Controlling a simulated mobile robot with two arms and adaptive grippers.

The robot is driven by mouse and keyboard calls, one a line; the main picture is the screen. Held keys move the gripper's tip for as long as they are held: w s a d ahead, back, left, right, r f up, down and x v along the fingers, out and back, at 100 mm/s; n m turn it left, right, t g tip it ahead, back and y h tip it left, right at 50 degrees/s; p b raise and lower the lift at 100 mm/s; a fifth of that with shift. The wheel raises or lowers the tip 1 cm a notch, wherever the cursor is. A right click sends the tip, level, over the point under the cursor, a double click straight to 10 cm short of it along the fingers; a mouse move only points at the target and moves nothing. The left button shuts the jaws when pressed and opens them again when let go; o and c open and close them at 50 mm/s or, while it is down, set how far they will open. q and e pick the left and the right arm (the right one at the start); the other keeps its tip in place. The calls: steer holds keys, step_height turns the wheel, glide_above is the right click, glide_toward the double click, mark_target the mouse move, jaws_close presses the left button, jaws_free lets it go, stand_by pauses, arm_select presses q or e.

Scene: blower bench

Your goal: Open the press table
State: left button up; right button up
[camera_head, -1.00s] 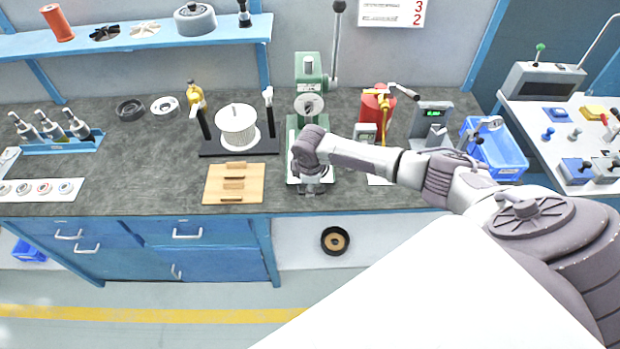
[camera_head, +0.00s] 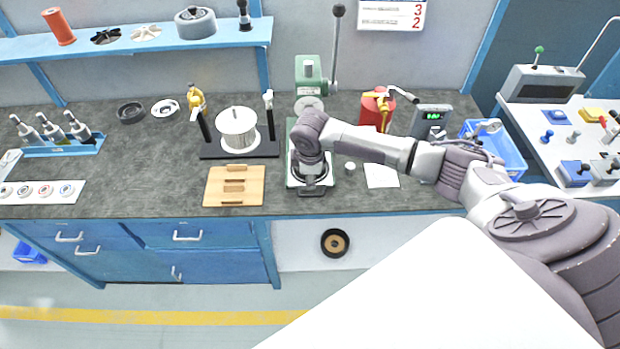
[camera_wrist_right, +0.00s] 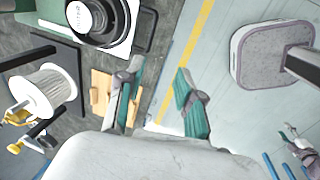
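The green press (camera_head: 308,72) stands at the back of the bench, with a tall black-knobbed lever (camera_head: 336,45). Its press table, a pale plate with a dark round part, lies below and is partly hidden by my right arm. In the right wrist view the press table (camera_wrist_right: 60,12) is at the top, with a dark loop handle (camera_wrist_right: 148,30) on its edge. My right gripper (camera_head: 312,186) is over the front of the press table. In the wrist view the right gripper (camera_wrist_right: 158,98) has its fingers apart with nothing between them; the handle lies beyond them. My left gripper is out of view.
A wooden board (camera_head: 234,186) and a spool on a black stand (camera_head: 238,130) are left of the press. A red container (camera_head: 374,112), a digital meter (camera_head: 430,120) and a blue bin (camera_head: 495,150) are right. The bench's left-middle has free room.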

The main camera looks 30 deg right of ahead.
steer(key=shift+s+r, duration=0.1)
steer(key=shift+r, duration=0.4)
step_height(320, 180, up, 12)
steer(key=s+a, duration=0.1)
steer(key=s, duration=0.1)
steer(key=shift+a+f, duration=0.15)
stand_by(0.4)
